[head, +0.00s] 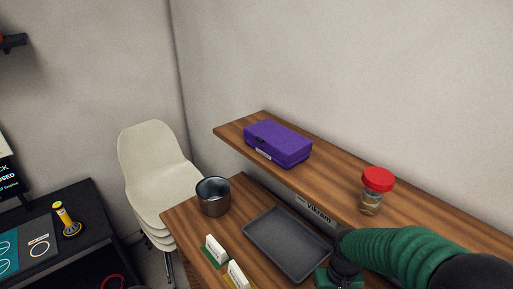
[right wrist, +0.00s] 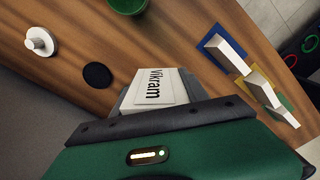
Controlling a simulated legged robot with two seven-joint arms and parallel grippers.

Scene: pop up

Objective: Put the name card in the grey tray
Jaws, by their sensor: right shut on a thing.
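The white name card reading "Vikram" (head: 318,212) is just behind the far right edge of the grey tray (head: 262,255), as seen in the head view. It also shows in the right wrist view (right wrist: 152,88), between the dark jaws of my right gripper (right wrist: 155,118). My right gripper (head: 332,230) is shut on the card. The tray lies flat on the wooden desk and looks empty. I cannot tell the card's height above the desk. My left gripper is in neither view.
A dark metal cup (head: 213,198) stands left of the tray. Two card stands, green-based (head: 215,250) and yellow-based (head: 238,275), stand in front. A raised shelf holds a purple box (head: 278,143) and a red-lidded jar (head: 375,190). White chairs (head: 153,165) stand beyond.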

